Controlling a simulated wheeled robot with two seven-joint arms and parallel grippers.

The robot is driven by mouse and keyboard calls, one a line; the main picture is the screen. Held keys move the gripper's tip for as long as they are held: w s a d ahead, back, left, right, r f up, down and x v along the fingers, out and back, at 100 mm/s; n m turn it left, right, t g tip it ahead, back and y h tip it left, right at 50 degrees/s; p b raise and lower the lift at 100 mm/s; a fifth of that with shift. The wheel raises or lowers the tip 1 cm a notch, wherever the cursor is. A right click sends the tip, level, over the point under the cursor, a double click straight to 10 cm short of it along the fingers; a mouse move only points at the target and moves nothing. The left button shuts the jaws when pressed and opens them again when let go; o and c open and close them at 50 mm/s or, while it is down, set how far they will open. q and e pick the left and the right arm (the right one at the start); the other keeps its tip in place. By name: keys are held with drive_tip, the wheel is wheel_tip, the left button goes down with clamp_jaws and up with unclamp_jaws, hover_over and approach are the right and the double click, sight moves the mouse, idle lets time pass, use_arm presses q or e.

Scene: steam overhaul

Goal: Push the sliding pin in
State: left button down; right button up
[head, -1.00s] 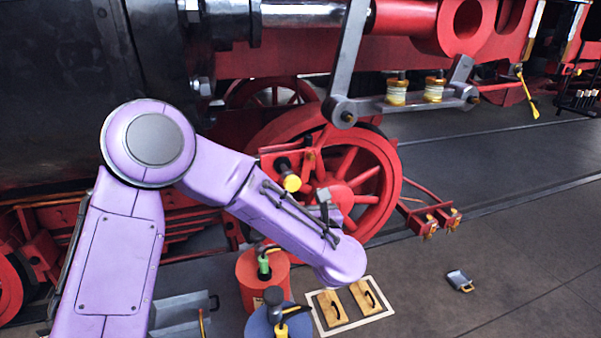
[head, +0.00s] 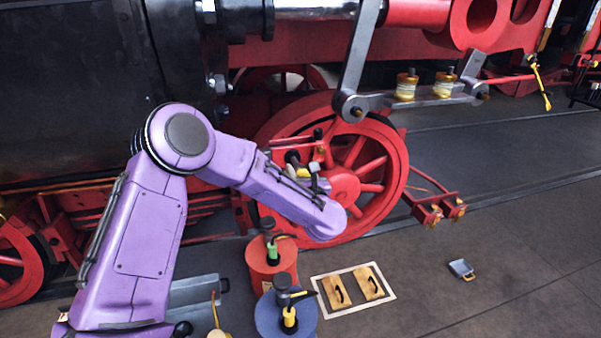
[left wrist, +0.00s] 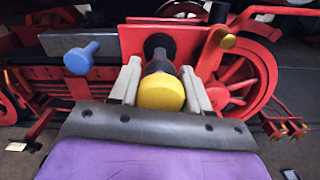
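A dark pin with a yellow head (left wrist: 162,92) projects from a red bracket (left wrist: 135,42) on the locomotive; I take it to be the sliding pin. Its yellow head (head: 303,173) also shows in the head view, in front of the red wheel. My left gripper (head: 317,180) is at the pin. In the left wrist view its two grey fingers (left wrist: 163,84) stand on either side of the yellow head. I cannot tell whether they press on it. The far end of the pin is hidden in the bracket. My right gripper is not in view.
A blue knob (left wrist: 80,58) and a brass-coloured knob (left wrist: 228,42) sit near the pin. Below stand a red canister (head: 268,262), a blue canister (head: 278,322) and a framed board with two wooden blocks (head: 388,296). The floor to the right is mostly clear.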

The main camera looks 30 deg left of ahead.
use_arm(q)
drive_tip(key=shift+w+a+f+b, duration=0.1)
drive_tip(key=shift+b, duration=0.25)
drive_tip(key=shift+b+x, duration=1.05)
drive_tip(key=shift+b, duration=0.05)
drive_tip(key=shift+w+a, duration=0.1)
drive_tip(key=shift+a, duration=0.05)
drive_tip(key=c, duration=0.5)
unclamp_jaws()
